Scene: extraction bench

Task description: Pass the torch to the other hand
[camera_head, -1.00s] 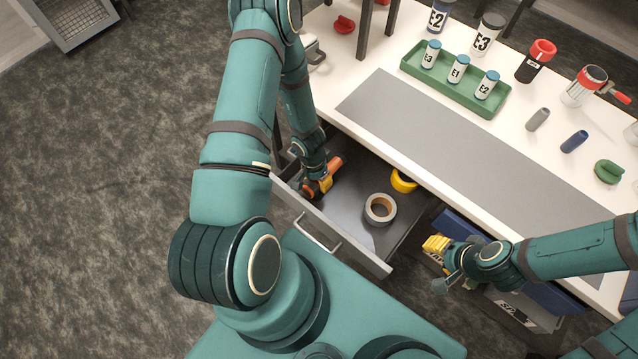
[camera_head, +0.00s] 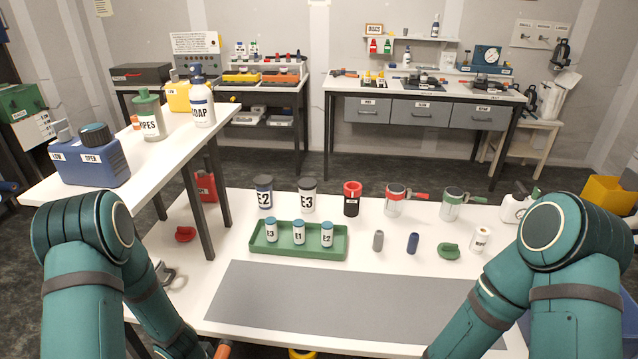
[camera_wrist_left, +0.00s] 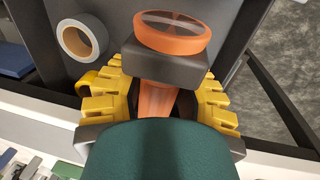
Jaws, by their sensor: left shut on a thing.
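The torch (camera_wrist_left: 170,34) has an orange body, a dark collar and an orange-rimmed round lens. In the left wrist view it stands between the yellow fingers of my left gripper (camera_wrist_left: 160,97), which is shut on its body. The torch's lens end faces the camera, still over the open drawer (camera_wrist_left: 120,14). In the head view only a small orange part of the torch (camera_head: 223,350) shows at the bottom edge; my left gripper is below the frame. My right arm enters at the lower right of the head view, but its gripper is out of view.
The drawer holds a grey tape roll (camera_wrist_left: 82,40) and a yellow thing (camera_wrist_left: 90,81). The bench carries a grey mat (camera_head: 340,300), a green tray (camera_head: 258,251) of labelled vials, jars and small tools. A side table (camera_head: 60,196) with bottles stands at left.

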